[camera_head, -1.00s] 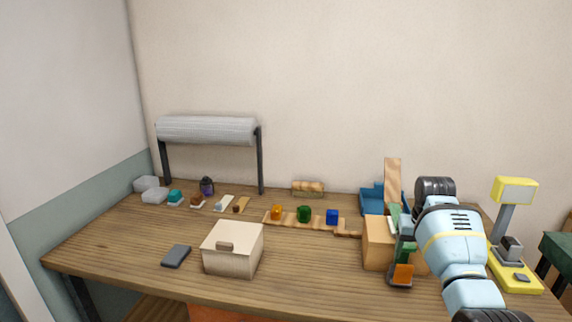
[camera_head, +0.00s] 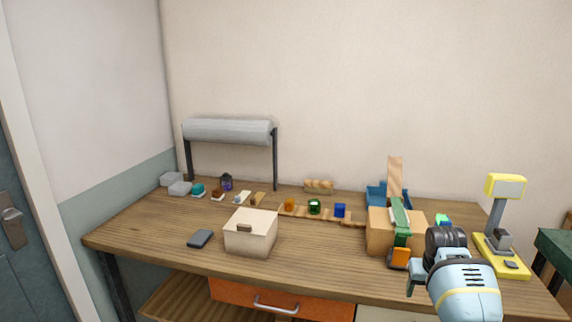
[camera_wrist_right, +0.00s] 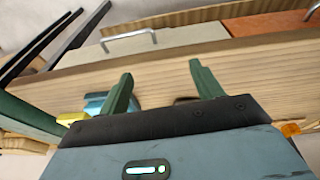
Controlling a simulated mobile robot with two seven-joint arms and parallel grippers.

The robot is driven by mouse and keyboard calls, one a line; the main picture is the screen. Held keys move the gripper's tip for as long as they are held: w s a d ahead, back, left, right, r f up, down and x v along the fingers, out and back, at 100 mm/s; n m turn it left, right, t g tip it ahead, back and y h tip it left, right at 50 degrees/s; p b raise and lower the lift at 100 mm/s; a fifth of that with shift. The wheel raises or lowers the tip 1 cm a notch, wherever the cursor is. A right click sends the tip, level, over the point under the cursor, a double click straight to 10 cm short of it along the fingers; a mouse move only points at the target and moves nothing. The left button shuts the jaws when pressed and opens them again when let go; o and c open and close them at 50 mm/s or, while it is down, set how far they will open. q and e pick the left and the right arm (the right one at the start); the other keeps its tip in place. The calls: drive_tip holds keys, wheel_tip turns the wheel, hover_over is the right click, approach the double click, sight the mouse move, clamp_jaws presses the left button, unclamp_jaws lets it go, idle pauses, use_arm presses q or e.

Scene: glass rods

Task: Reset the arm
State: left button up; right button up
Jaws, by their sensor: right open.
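My right arm comes in at the lower right of the head view. My left gripper is not in view.
Beside my right arm are a cardboard box (camera_head: 381,232), a green-and-orange tape dispenser (camera_head: 399,258) and a yellow scale (camera_head: 505,187). A wooden box (camera_head: 250,236) and dark phone-like slab (camera_head: 199,239) sit left. The table (camera_head: 325,260) is clear at front centre.

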drive_tip(key=s+a+f+n+t, duration=0.1)
drive_tip(key=s+a+f+t, duration=0.15)
drive_tip(key=s+f, duration=0.7)
drive_tip(key=s+a+f+n+t, duration=0.1)
drive_tip(key=s+a+f+n, duration=0.15)
drive_tip(key=s+f, duration=0.7)
drive_tip(key=s+a+f+t+y, duration=0.1)
drive_tip(key=s+a, duration=0.4)
drive_tip(key=s, duration=0.5)
drive_tip(key=s+a+t+y, duration=0.1)
drive_tip(key=s+a, duration=0.4)
drive_tip(key=s, duration=0.6)
drive_tip(key=shift+a+f+n+t+y, duration=0.3)
drive_tip(key=shift+f+n+t+y, duration=0.15)
drive_tip(key=shift+t, duration=0.3)
drive_tip(key=shift+s, duration=0.1)
